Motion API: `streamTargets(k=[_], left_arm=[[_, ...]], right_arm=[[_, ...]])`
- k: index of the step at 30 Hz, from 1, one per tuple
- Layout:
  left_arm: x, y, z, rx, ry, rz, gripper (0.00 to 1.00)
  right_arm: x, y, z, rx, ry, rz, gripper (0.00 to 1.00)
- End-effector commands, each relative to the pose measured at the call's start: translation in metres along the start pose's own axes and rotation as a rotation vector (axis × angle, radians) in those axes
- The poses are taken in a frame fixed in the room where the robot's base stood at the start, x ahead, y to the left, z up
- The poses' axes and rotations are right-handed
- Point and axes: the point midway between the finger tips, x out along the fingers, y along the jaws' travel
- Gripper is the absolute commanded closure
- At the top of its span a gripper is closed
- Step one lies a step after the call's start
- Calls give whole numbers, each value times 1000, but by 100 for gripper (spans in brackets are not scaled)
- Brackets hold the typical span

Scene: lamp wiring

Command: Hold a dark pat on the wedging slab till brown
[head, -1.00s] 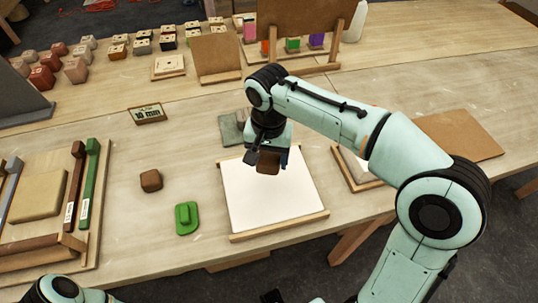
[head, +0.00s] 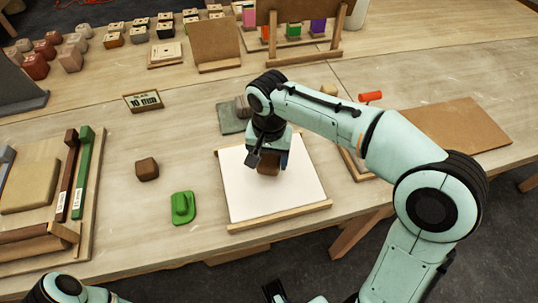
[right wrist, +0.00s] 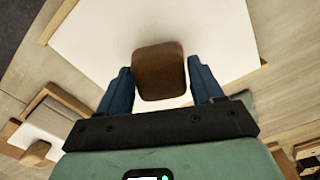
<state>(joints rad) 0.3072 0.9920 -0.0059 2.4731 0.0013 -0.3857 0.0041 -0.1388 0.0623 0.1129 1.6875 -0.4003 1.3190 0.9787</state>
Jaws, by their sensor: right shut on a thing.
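A brown, rounded pat (head: 268,165) is held in my right gripper (head: 270,160) over the white wedging slab (head: 290,195). The slab has wooden strips on its edges. In the right wrist view the pat (right wrist: 159,70) sits between the two blue fingers of the right gripper (right wrist: 162,85), with the white slab (right wrist: 90,35) behind it. I cannot tell whether the pat touches the slab. A second dark brown pat (head: 147,169) lies on the table left of the slab. My left gripper is not in view; only part of that arm shows at the bottom left.
A wooden tray with a tan block (head: 30,186) is at far left. A "10 mm" sign (head: 143,101), a grey-green tile (head: 230,118) and a brown board (head: 460,126) surround the slab. Several coloured blocks stand at the back.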

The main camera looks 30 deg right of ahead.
Motion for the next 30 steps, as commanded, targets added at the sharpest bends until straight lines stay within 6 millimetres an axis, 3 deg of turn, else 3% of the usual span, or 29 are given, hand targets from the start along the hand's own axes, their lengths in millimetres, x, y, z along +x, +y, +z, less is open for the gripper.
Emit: streamTargets(k=[13,30], left_arm=[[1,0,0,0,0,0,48],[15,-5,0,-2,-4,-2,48]], right_arm=[[1,0,0,0,0,-1,74],[23,0,0,0,0,0,74]])
